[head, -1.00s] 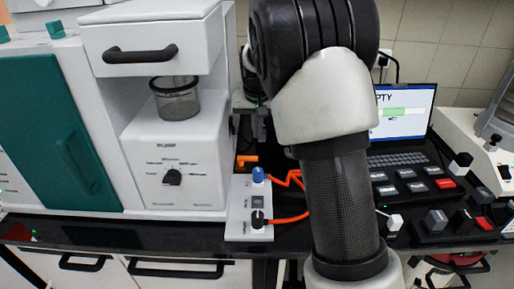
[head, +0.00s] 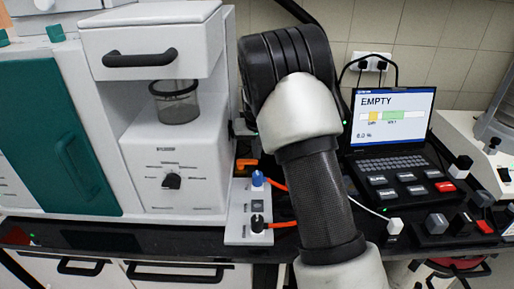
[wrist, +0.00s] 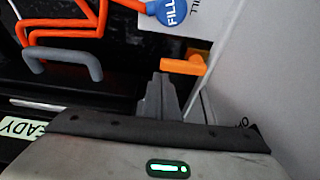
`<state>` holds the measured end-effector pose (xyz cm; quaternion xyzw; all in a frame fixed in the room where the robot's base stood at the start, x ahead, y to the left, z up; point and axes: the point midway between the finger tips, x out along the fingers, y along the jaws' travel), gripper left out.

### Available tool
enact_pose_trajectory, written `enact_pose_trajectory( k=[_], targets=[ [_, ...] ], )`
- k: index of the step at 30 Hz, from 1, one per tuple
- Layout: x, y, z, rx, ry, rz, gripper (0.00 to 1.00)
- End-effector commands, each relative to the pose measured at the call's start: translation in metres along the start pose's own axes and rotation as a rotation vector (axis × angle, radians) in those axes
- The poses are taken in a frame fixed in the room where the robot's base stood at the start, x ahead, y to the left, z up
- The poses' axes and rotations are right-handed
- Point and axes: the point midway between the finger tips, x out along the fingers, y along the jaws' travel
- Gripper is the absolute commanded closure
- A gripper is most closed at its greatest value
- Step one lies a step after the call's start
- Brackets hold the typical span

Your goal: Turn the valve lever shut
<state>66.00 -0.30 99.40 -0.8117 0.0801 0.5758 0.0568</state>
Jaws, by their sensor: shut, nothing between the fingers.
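The orange valve lever (wrist: 184,65) shows in the wrist view just ahead and to the right of my gripper (wrist: 161,80). My gripper is shut and empty, its fingertips close to the lever; I cannot tell whether they touch it. In the head view the orange lever (head: 246,163) is small, above a white panel (head: 238,230) beside the white machine. My arm hides most of the gripper there.
A blue knob marked FILL (wrist: 170,12) sits near the lever, with orange tubing (wrist: 60,28) to its left. A white wall or housing (wrist: 275,70) rises close on the right. A laptop reading EMPTY (head: 392,115) stands right of my arm.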

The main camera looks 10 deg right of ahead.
Motion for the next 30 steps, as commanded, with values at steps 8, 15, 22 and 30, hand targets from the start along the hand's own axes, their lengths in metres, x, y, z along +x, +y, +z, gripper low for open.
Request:
enact_pose_trajectory(
  k=[8,15,22,30],
  targets=[
    [0.0,-0.0002,0.0,0.0,0.0,0.0,1.0],
    [-0.0009,-0.0007,0.0023,0.03,0.0,0.011,1.0],
    [-0.0016,0.0007,0.0039,0.064,0.0,0.024,1.0],
    [-0.0026,0.0007,0.0072,0.118,-0.001,0.042,1.0]
  ],
)
